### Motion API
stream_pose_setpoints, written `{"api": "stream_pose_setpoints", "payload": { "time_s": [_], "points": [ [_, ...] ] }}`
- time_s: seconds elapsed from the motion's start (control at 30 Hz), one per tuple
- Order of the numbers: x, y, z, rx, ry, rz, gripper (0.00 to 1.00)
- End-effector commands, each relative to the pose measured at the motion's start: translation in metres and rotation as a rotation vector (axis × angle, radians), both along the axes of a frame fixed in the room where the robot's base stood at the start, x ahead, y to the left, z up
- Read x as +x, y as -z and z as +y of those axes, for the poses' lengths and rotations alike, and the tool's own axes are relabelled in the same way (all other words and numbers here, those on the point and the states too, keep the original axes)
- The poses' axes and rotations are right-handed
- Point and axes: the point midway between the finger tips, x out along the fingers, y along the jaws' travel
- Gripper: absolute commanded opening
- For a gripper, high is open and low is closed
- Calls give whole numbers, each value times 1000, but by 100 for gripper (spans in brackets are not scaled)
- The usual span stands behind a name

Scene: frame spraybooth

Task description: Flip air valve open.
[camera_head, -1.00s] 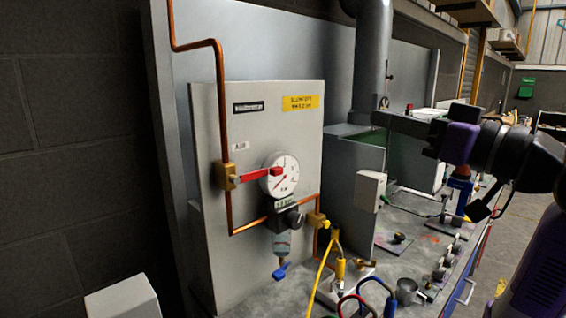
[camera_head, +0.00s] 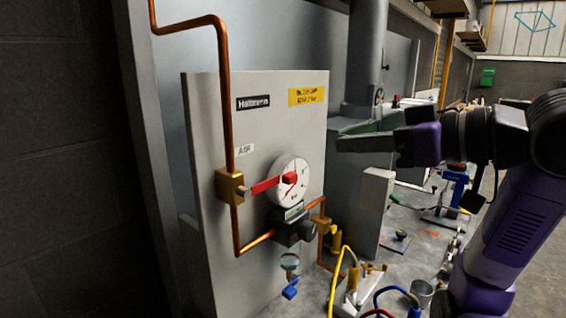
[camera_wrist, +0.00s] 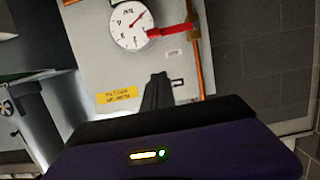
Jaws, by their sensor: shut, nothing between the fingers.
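The air valve has a brass body (camera_head: 229,186) on a vertical copper pipe, under a small "AIR" label. Its red lever (camera_head: 265,185) points right, across the pipe line, and its tip overlaps the white gauge face. The lever also shows in the wrist view (camera_wrist: 172,30), seen upside down beside the gauge. My gripper (camera_head: 345,142) is shut and empty, to the right of the gauge and clear of the lever. In the wrist view its dark fingers (camera_wrist: 157,90) point toward the panel, with the lever beyond them. I see no contact with the panel.
The gauge (camera_head: 291,180) and a regulator (camera_head: 295,228) sit right of the valve on the grey panel (camera_head: 205,130). Copper pipes run close to the panel. A yellow hose (camera_head: 338,272) and several small items lie on the bench. A grey duct (camera_head: 367,55) stands behind my gripper.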

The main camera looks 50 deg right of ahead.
Motion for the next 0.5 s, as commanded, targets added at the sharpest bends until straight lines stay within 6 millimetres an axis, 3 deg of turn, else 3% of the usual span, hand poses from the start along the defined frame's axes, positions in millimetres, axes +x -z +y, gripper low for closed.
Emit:
{"api": "stream_pose_setpoints", "payload": {
  "time_s": [0.5],
  "points": [
    [6, 2, 1, 1, -2, 2, 0]
  ]
}}
